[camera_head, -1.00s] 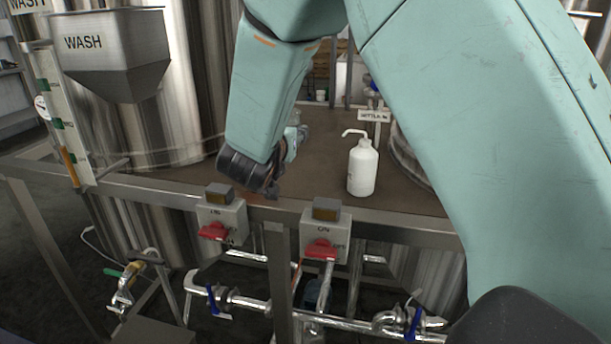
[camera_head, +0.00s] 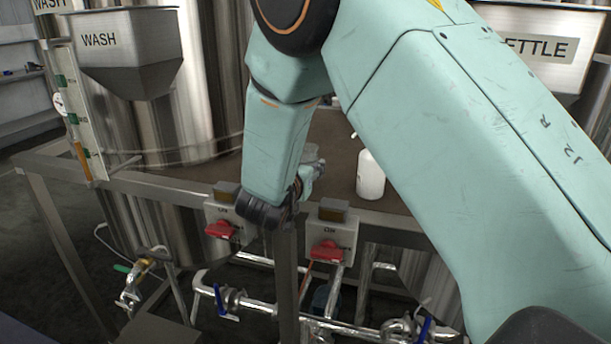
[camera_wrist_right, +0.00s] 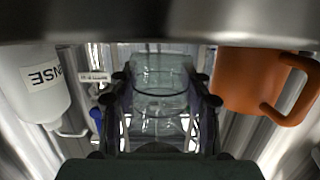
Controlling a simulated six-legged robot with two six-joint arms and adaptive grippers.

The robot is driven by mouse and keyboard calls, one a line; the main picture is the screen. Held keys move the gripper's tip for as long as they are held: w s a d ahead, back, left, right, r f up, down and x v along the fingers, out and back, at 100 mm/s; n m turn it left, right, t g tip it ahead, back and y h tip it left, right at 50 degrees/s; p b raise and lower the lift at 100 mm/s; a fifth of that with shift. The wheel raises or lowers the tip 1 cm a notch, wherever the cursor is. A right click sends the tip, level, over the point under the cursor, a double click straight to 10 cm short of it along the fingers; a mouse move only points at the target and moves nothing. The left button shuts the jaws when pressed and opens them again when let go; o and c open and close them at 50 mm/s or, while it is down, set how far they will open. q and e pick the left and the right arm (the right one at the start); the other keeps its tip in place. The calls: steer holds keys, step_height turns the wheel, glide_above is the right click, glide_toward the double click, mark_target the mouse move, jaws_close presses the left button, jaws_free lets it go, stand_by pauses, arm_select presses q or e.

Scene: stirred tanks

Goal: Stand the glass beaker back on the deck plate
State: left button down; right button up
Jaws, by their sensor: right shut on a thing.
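The clear glass beaker (camera_wrist_right: 160,92) is between the fingers of my right gripper (camera_wrist_right: 162,100) in the right wrist view, with both fingers against its sides. In the head view, a small part of the beaker (camera_head: 312,153) shows just beyond my right gripper (camera_head: 307,178), near the front of the brown deck plate (camera_head: 338,136). My forearm and wrist hide most of the gripper there. I cannot tell whether the beaker's base touches the plate. My left gripper is not in view.
A white rinse bottle (camera_head: 370,176) stands on the plate right of the beaker, partly behind my arm. An orange handled jug (camera_wrist_right: 250,82) shows in the wrist view. Two switch boxes with red handles (camera_head: 220,229) line the front rail. A steel tank (camera_head: 165,125) stands left.

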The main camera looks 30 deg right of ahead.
steer(key=shift+f, duration=0.8)
steer(key=shift+w+a+f, duration=0.1)
steer(key=shift+f, duration=0.1)
steer(key=shift+w, duration=0.15)
steer(key=shift+s+f, duration=0.15)
steer(key=shift+s, duration=0.05)
steer(key=o, duration=1)
steer(key=shift+o, duration=1.1)
steer(key=shift+w, duration=0.15)
